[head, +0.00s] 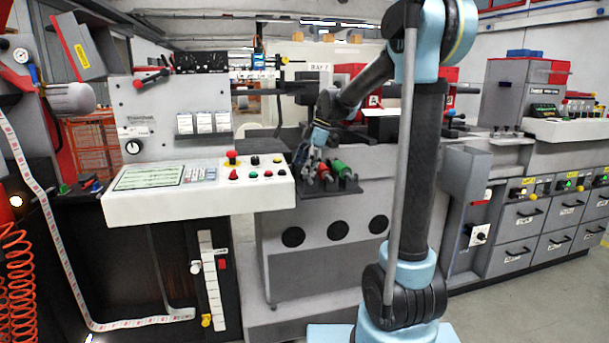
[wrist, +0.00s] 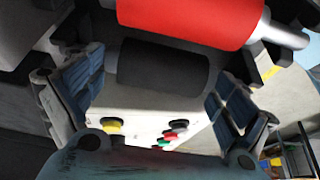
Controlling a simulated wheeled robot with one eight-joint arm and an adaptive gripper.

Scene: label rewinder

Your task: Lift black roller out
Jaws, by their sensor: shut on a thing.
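The black roller (wrist: 162,70) is a short dark cylinder lying crosswise between the blue-padded fingers of my gripper (wrist: 155,88) in the wrist view. My gripper is shut on it, with one finger at each side. In the head view my gripper (head: 312,158) is at the left part of the roller rack (head: 350,187), beside the red and green rollers. The black roller cannot be made out there, hidden by the gripper. Whether it still touches the rack cannot be told.
A red roller (wrist: 195,18) with a metal shaft end lies close to the black one; a green roller (head: 341,168) is right of it. The white control panel (head: 205,200) with buttons stands close on the left. Grey cabinet drawers (head: 523,217) are at the right.

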